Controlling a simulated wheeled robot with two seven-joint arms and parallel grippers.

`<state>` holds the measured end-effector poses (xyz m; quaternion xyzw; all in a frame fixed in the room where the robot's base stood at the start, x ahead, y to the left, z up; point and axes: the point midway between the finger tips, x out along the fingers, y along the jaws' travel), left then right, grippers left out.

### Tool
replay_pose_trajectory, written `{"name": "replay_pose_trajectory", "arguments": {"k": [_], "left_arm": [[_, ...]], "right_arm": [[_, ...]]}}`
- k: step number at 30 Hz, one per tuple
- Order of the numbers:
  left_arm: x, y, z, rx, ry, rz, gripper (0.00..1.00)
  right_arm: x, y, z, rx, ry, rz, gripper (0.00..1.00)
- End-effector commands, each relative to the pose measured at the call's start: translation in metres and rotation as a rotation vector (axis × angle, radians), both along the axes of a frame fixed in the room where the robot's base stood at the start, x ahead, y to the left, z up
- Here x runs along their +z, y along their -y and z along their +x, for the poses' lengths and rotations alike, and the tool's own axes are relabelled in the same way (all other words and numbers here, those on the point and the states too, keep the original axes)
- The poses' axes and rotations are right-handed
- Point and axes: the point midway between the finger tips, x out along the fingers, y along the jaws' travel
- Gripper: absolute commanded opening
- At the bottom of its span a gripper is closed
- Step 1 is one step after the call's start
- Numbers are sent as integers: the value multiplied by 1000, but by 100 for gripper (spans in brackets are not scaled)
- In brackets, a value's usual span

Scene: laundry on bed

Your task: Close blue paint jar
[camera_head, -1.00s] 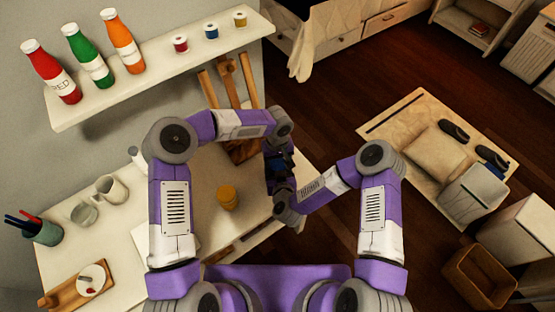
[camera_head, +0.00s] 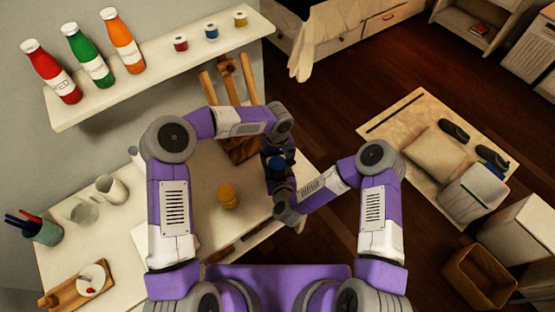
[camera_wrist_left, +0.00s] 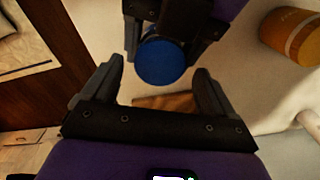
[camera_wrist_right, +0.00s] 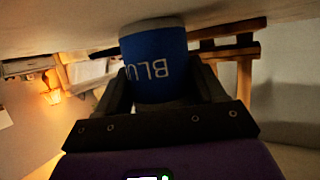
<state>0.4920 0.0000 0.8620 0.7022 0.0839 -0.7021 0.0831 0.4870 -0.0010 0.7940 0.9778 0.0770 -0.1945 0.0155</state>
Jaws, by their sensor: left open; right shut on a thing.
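The blue paint jar (camera_wrist_right: 158,65), lettered "BLU", is held between the fingers of my right gripper (camera_wrist_right: 160,90). Its round blue end faces my left gripper in the left wrist view (camera_wrist_left: 162,62); I cannot tell whether that is a lid or paint. In the head view the jar is a small blue patch (camera_head: 277,162) between my two wrists. My left gripper (camera_wrist_left: 155,85) is open and empty, its fingertips pointing toward the jar and apart from it. A separate lid is not distinguishable.
A yellow-orange jar (camera_head: 227,196) stands on the white table (camera_head: 210,165) left of the grippers. Mugs (camera_head: 108,188) and a pen cup (camera_head: 42,228) are at the left. A shelf (camera_head: 165,65) with bottles and small jars is above.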

Motion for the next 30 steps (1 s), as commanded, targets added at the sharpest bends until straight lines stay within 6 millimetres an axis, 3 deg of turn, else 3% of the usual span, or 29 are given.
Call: {"name": "replay_pose_trajectory", "arguments": {"k": [7, 15, 18, 26, 30], "left_arm": [[29, 0, 0, 0, 2, 0, 87], [31, 0, 0, 0, 0, 0, 87], [31, 0, 0, -1, 0, 0, 100], [33, 0, 0, -1, 1, -1, 100], [48, 1, 1, -1, 4, 0, 100]], "right_arm": [[1, 0, 0, 0, 1, 0, 0], [1, 0, 0, 0, 1, 0, 0], [1, 0, 0, 0, 1, 0, 0], [1, 0, 0, 0, 1, 0, 0], [1, 0, 0, 0, 1, 0, 0]]}}
